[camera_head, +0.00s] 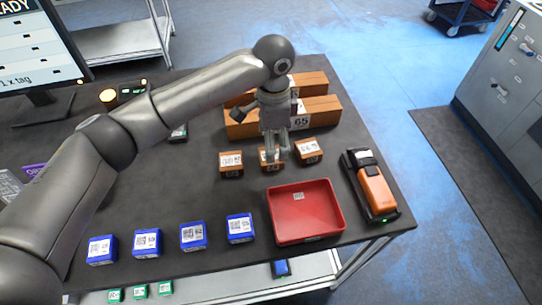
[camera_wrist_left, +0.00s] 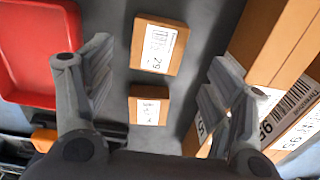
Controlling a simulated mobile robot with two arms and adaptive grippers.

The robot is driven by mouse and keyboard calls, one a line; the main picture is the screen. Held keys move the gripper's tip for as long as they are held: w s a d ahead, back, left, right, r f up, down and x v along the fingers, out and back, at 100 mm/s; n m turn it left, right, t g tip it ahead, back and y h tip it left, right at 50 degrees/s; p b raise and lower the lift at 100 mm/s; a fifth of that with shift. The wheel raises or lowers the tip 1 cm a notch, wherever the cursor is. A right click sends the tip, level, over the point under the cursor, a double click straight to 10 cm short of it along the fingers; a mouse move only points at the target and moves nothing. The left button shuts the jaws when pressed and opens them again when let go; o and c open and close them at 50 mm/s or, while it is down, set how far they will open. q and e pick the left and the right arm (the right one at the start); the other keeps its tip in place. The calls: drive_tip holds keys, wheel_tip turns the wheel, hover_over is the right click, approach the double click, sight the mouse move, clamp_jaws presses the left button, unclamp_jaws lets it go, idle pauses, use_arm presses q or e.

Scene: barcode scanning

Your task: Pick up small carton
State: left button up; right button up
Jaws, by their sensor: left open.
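Three small orange-brown cartons with white labels stand in a row on the dark table: a left one (camera_head: 231,164), a middle one (camera_head: 266,164) and a right one (camera_head: 308,151). My left gripper (camera_head: 276,154) points down over the middle carton and partly hides it. In the wrist view the left gripper (camera_wrist_left: 157,80) is open, with nothing held between its fingers. Two small cartons show between the fingers there, an upper one (camera_wrist_left: 157,47) and a lower one (camera_wrist_left: 148,107). I cannot tell how high the fingertips are above them.
Long brown boxes (camera_head: 240,129) lie behind the cartons, close to the gripper. A red tray (camera_head: 335,222) stands in front. An orange handheld device (camera_head: 375,192) lies to the right. Several blue boxes (camera_head: 193,237) line the front edge. A monitor (camera_head: 35,50) stands at left.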

sight(265, 167)
use_arm(q)
drive_tip(key=f, duration=0.1)
drive_tip(key=f+p, duration=0.1)
drive_tip(key=f, duration=0.2)
drive_tip(key=shift+s+a+f, duration=0.15)
drive_tip(key=shift+s+a, duration=0.1)
drive_tip(key=shift+s, duration=0.05)
drive_tip(key=shift+f, duration=0.6)
drive_tip(key=shift+r, duration=0.1)
drive_tip(key=c, duration=1.2)
